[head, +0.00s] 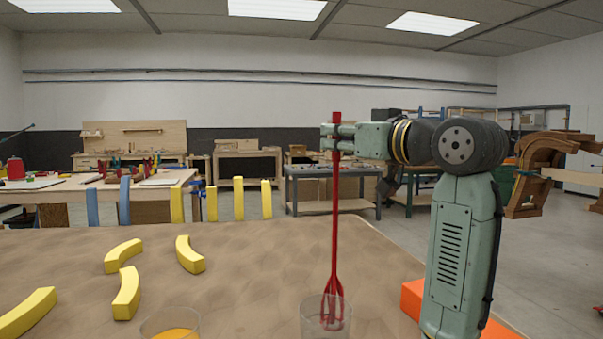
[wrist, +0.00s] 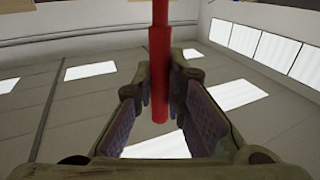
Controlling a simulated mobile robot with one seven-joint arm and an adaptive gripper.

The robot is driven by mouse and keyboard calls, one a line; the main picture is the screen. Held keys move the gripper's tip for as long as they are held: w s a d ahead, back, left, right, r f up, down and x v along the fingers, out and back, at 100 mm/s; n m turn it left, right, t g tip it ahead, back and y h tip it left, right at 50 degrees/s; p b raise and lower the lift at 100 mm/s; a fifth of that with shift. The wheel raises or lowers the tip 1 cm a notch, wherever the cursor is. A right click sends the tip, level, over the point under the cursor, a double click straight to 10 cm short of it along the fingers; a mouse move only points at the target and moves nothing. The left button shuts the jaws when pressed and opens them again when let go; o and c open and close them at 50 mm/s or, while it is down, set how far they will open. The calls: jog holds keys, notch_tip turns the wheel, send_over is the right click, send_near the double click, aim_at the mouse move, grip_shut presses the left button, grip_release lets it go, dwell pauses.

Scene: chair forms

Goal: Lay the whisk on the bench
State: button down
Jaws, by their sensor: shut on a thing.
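The red whisk (head: 334,215) hangs upright in the head view, its wire end down. My gripper (head: 327,137) is shut on its handle near the top, with a short stub showing above the fingers. The whisk's wire end shows through the wall of a clear glass (head: 313,318) at the bench's near edge and seems to be inside it. In the wrist view the red handle (wrist: 159,70) runs between the two fingers of my gripper (wrist: 165,78). The bench (head: 245,270) is a brown, mottled top.
Several curved yellow pieces (head: 190,254) lie on the left half of the bench. A second glass with orange contents (head: 172,333) stands at the front edge. An orange block (head: 412,298) is at the right, beside my arm. The bench's middle is clear.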

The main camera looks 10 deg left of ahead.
jog(key=w+f+p, duration=0.2)
jog(key=w+p, duration=0.1)
jog(key=w, duration=0.4)
jog(key=w+f+p, duration=0.3)
jog(key=w, duration=0.5)
jog(key=shift+a+p, duration=0.25)
jog(key=shift+p, duration=0.15)
jog(key=c, duration=1.6)
grip_release()
jog(key=shift+c, duration=0.2)
jog(key=shift+s, duration=0.15)
